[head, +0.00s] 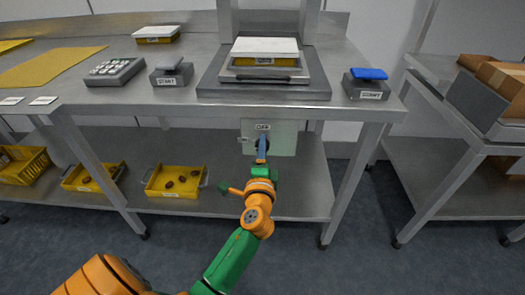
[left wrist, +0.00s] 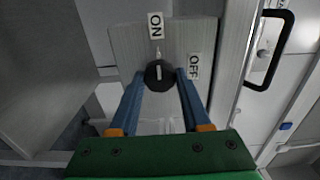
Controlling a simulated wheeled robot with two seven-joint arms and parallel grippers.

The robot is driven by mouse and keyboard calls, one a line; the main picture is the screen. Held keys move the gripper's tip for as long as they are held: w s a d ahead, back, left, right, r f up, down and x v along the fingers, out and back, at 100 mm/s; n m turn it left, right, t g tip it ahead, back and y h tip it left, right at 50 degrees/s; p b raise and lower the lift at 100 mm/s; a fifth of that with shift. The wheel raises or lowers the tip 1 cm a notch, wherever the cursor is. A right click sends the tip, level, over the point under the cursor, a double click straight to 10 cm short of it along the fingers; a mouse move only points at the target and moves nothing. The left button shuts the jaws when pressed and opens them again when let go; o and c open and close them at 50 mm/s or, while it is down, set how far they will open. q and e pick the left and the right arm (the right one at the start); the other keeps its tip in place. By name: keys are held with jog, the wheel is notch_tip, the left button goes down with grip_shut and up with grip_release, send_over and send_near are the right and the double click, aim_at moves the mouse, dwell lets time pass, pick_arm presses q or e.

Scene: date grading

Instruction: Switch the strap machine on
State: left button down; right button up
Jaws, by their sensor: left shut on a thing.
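The strap machine's grey switch plate (head: 284,138) hangs below the table's front edge, with an OFF label at its top and another label at its left. In the left wrist view the plate (left wrist: 128,40) carries a round black knob (left wrist: 158,82), with the ON label above it and the OFF label to its right. The white mark on the knob points up the picture, toward ON. My left gripper (head: 262,148) is shut on the knob, with a blue finger on each side in the left wrist view (left wrist: 162,80). My right gripper is not in view.
The steel table (head: 130,98) above bears the machine with a white-topped block (head: 265,46), a keypad (head: 115,71), a grey START pedal (head: 172,73) and a blue-topped START pedal (head: 367,85). Yellow trays (head: 174,191) stand on the lower shelf. A second table (head: 430,70) stands right.

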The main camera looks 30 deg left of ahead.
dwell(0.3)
pick_arm(q)
jog(key=shift+c, duration=1.8)
grip_release()
jog(key=v, duration=0.7)
jog(key=shift+b, duration=0.3)
